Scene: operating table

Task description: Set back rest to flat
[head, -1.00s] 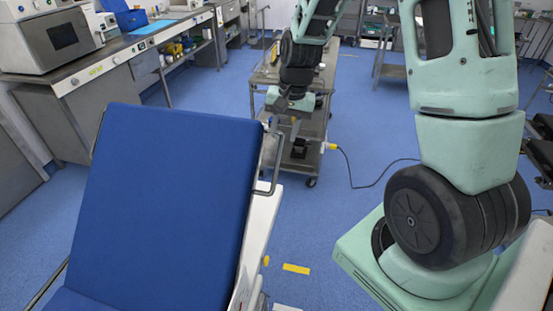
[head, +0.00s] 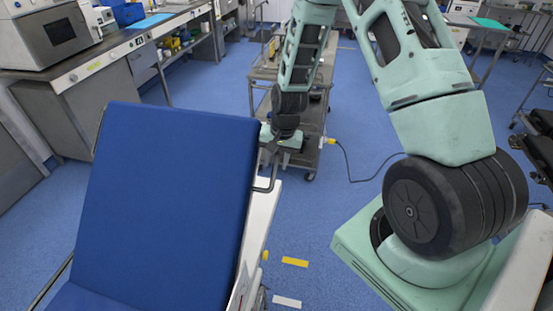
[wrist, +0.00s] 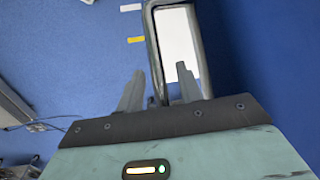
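The blue back rest (head: 165,190) is raised at a steep tilt in the head view, and its blue side fills the right of the wrist view (wrist: 265,60). A grey metal side rail loop (head: 273,170) is on its right side. My gripper (head: 268,143) is at the top of this rail. In the wrist view my gripper (wrist: 160,80) is open, its two fingers apart. One bar of the rail (wrist: 154,50) shows between them, with the right finger over the loop's opening. I cannot tell whether either finger touches the bar.
A metal trolley (head: 262,75) stands behind my gripper. A counter (head: 75,80) with equipment runs along the left. A cable (head: 350,170) lies on the blue floor. Floor beside the table's right side is clear, with yellow tape marks (head: 295,262).

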